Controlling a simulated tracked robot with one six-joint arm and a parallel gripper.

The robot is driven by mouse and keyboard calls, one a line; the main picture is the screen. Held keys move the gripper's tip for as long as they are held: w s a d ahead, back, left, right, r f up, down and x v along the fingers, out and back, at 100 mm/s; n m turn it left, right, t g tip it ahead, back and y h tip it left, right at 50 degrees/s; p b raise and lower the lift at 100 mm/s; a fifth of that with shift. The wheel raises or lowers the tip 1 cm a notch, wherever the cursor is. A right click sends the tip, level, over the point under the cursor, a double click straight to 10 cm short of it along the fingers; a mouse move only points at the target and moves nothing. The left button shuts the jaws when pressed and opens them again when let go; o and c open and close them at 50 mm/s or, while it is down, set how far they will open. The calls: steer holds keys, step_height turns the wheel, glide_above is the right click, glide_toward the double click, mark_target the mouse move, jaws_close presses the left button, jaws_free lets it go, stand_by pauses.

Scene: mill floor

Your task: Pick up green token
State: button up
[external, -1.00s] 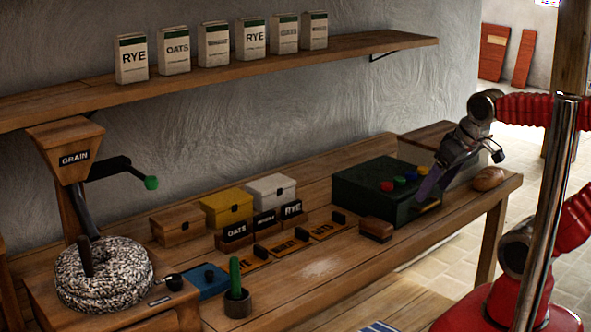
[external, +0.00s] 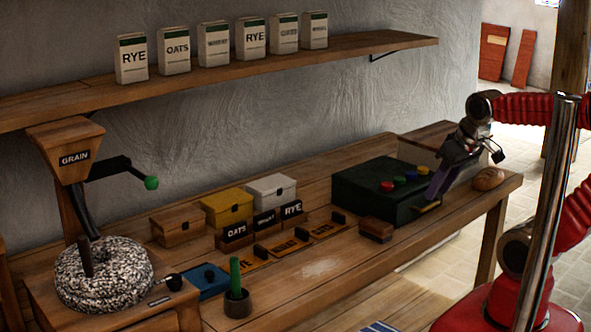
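A row of small coloured tokens lies on top of the dark green box (external: 365,195) at the right of the bench. I make out a red token (external: 387,186) and a blue token (external: 398,181). The small token (external: 411,177) to the right of the blue one looks green or yellow-green; its exact colour is hard to tell. My gripper (external: 431,196) points down and left at the right side of the box, to the right of the tokens. Its fingers are too small and overlapped to show their opening. I see no token between them.
A bread roll (external: 488,179) lies right of my gripper. A wooden block (external: 376,230) stands before the box. Small chests, including a yellow one (external: 227,208), and labelled slots stand mid-bench.

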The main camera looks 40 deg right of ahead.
steer(key=d+f+m+g, duration=0.35)
steer(key=d+f, duration=0.25)
steer(key=f, duration=0.2)
steer(key=m+t+y, duration=0.5)
steer(key=m+t, duration=1.1)
steer(key=m, duration=1.3)
glide_toward(417, 188)
steer(key=shift+w+a+r, duration=0.3)
steer(key=shift+w+r, duration=0.5)
steer(key=shift+r, duration=0.1)
steer(key=shift+w, duration=0.1)
steer(key=shift+x, duration=4.1)
